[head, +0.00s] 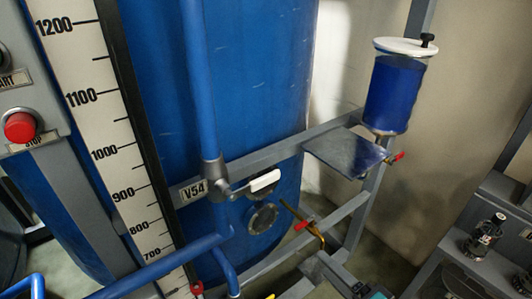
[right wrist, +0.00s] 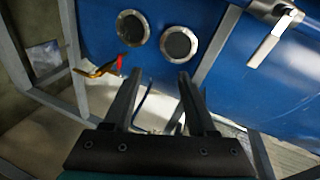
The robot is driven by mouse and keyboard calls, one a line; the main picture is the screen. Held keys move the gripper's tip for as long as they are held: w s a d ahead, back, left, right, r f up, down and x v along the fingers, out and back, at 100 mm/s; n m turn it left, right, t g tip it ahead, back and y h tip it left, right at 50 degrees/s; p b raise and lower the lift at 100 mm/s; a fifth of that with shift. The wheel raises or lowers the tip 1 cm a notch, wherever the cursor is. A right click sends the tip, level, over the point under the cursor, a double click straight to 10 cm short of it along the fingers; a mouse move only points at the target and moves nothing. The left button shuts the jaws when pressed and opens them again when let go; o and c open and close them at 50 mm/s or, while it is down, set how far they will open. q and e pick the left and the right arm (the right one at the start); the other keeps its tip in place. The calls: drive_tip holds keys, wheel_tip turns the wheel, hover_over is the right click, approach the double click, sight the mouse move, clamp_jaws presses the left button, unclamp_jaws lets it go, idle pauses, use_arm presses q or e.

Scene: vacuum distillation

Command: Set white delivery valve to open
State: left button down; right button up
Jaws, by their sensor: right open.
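The white delivery valve has a white lever handle (head: 264,181) on a grey body beside the V54 label (head: 193,190), on a blue pipe in front of the blue tank. The lever points right and slightly up in the head view. In the right wrist view the white lever (right wrist: 270,42) is at the upper right. My right gripper (head: 328,269) is at the bottom of the head view, below and right of the lever and apart from it. In the right wrist view its fingers (right wrist: 160,78) are spread and empty. My left gripper is not in view.
Round flanges (right wrist: 180,43) are on the blue tank (head: 255,80). A small red-handled valve (head: 304,224) is near the grey frame. A blue-filled vessel (head: 395,92) stands above a grey plate (head: 345,150). A level scale (head: 100,120) and a red stop button (head: 19,127) are at left.

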sight(268, 182)
drive_tip(key=s+a+r+t+y+p, duration=0.1)
drive_tip(key=a+r+y, duration=0.1)
drive_tip(key=r, duration=0.5)
drive_tip(key=s+a+r+y+p, duration=0.1)
drive_tip(key=a+r, duration=0.1)
drive_tip(key=r, duration=0.6)
drive_tip(key=shift+m, duration=0.4)
drive_tip(key=p+x, duration=0.2)
drive_tip(key=x, duration=0.4)
drive_tip(key=p+x, duration=0.3)
drive_tip(key=x, duration=0.4)
drive_tip(key=shift+w+a+r, duration=0.2)
drive_tip(key=shift+w+r, duration=0.05)
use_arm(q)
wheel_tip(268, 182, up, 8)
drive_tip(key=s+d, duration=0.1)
use_arm(e)
drive_tip(key=shift+w+a, duration=0.4)
drive_tip(key=shift+w, duration=0.1)
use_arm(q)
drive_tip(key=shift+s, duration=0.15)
use_arm(e)
clamp_jaws()
